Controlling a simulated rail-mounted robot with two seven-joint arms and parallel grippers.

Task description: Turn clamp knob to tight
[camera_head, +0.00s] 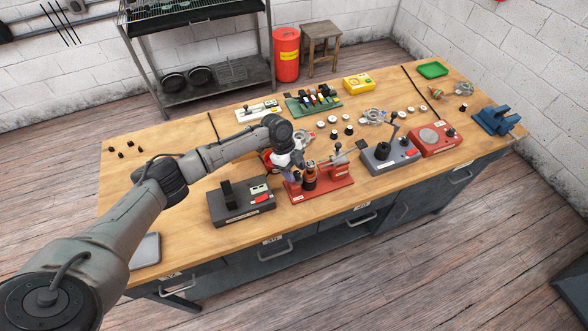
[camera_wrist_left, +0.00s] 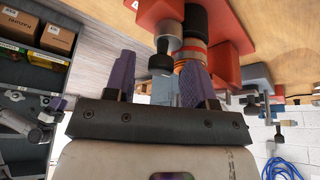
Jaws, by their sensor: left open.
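The red fixture (camera_head: 335,185) stands near the front edge of the bench. A dark cylinder with a copper-orange band (camera_head: 309,178) stands upright on it; it also shows in the wrist view (camera_wrist_left: 193,48). My left gripper (camera_head: 291,177) is at the fixture's left part, close to this cylinder. In the wrist view its purple fingers (camera_wrist_left: 160,72) are apart. A black knob (camera_wrist_left: 160,61) on a silver collar shows between and beyond the fingers; I cannot tell whether they touch it. In the head view this knob is hidden or too small to pick out. My right gripper is not in view.
A dark grey box (camera_head: 238,208) with a red switch stands left of the fixture. A grey-blue lever device (camera_head: 385,158) and a red tester (camera_head: 437,140) stand to the right. Behind are small round parts and a green rack (camera_head: 302,106). The bench's left end is mostly clear.

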